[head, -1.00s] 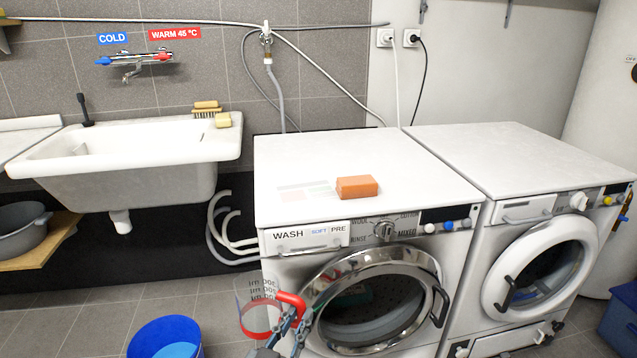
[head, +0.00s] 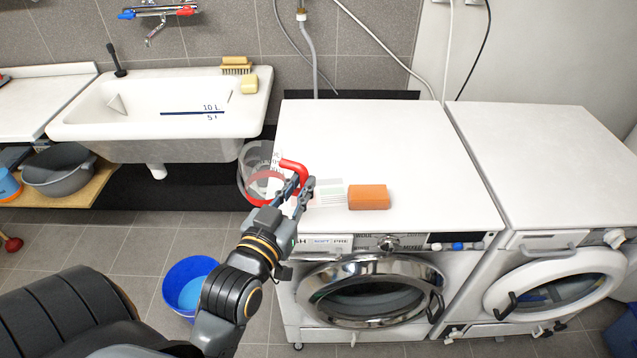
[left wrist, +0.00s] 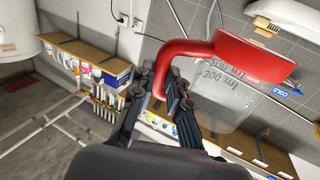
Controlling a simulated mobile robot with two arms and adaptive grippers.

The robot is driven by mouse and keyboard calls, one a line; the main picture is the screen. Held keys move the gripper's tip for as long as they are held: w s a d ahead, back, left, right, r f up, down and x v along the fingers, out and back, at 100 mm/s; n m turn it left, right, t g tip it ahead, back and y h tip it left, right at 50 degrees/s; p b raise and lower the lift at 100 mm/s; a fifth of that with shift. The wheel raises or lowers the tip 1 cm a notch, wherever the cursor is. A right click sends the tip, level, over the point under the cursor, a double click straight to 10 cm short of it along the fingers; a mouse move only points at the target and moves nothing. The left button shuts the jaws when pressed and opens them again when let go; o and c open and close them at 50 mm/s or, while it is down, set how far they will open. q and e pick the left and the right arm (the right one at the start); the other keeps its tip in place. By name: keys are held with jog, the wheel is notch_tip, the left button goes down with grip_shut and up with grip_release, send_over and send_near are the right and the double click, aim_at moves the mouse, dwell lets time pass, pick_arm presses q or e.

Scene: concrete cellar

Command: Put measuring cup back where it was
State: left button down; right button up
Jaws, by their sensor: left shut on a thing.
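The measuring cup (head: 262,186) is clear with a red band and a red handle. In the head view it is in the air at the left edge of the left washing machine's top. My left gripper (head: 304,186) is shut on its red handle. In the left wrist view the cup (left wrist: 250,58) is close to the camera, with its dark scale marks seen through the clear wall. The left gripper's fingers (left wrist: 165,92) close on the handle there. My right gripper is not in view.
The left washing machine (head: 400,140) has an orange block (head: 368,197) on top and much bare room. A second machine (head: 545,150) adjoins it. The sink (head: 90,130) is at left, with a brush (head: 236,69) and soap (head: 249,84). A blue bucket (head: 178,272) stands on the floor.

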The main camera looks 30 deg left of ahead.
pick_arm(q)
jog(key=shift+w+f+b, duration=3)
jog(key=shift+w+f, duration=3.4)
jog(key=shift+w, duration=0.15)
jog(key=shift+f, duration=0.2)
jog(key=c, duration=1.3)
grip_release()
jog(key=shift+r, duration=0.2)
